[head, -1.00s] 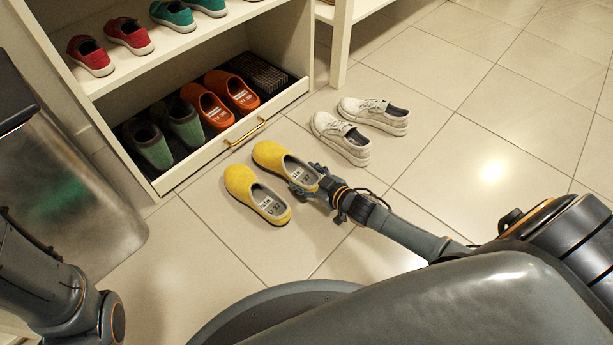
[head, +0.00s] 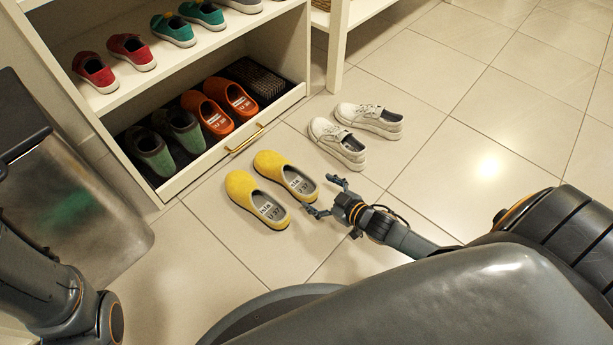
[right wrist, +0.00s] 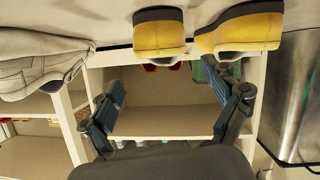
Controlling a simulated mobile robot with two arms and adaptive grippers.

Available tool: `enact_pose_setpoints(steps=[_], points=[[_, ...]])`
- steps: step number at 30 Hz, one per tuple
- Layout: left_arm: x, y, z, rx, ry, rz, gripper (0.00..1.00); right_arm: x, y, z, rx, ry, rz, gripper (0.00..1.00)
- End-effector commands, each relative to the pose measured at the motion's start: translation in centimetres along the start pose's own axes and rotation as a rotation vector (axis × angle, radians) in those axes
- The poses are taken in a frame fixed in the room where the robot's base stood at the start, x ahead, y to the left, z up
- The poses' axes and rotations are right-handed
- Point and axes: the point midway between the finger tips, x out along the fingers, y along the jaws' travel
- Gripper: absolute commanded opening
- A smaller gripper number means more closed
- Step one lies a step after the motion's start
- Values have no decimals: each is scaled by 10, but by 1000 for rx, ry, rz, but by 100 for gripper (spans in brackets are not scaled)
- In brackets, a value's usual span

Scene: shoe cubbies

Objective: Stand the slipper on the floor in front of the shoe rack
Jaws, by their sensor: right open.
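Two yellow slippers stand upright side by side on the floor in front of the shoe rack (head: 226,163). The nearer-left one (head: 240,187) and the one beside it (head: 269,162) have their toes toward the rack. Both also show at the top of the right wrist view, which is upside down: the right-hand slipper of the head view (right wrist: 160,36) and the left-hand one (right wrist: 245,30). My right gripper (head: 321,196) is open and empty, just behind the right-hand slipper's heel and apart from it. Its spread fingers show in the right wrist view (right wrist: 172,82). My left gripper is out of view.
White sneakers (head: 338,144) stand on the floor right of the slippers. The rack's low drawer (head: 262,127) holds green and orange shoes. Red shoes (head: 131,52) sit on the shelf above. A metal bin (head: 70,215) stands at the left. The floor at the right is clear.

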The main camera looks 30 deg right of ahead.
Motion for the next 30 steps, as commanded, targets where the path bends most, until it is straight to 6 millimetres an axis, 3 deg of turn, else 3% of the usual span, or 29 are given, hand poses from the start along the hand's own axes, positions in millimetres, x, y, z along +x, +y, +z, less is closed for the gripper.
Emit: enact_pose_setpoints(steps=[1,3,9,17,20,23,26,30], points=[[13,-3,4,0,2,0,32,-14,0,-5,3,-3,-1,88],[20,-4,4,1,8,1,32,-26,1,-4,3,-3,1,88],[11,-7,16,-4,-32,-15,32,-45,1,-3,2,0,1,88],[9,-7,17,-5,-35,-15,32,-48,0,-2,2,3,1,88],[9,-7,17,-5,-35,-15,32,-41,0,-18,3,36,1,88],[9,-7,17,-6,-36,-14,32,-23,-2,-68,5,138,4,88],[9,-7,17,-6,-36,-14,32,-5,-6,-155,5,309,8,88],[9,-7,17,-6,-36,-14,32,-6,-11,-300,-4,600,16,88]])
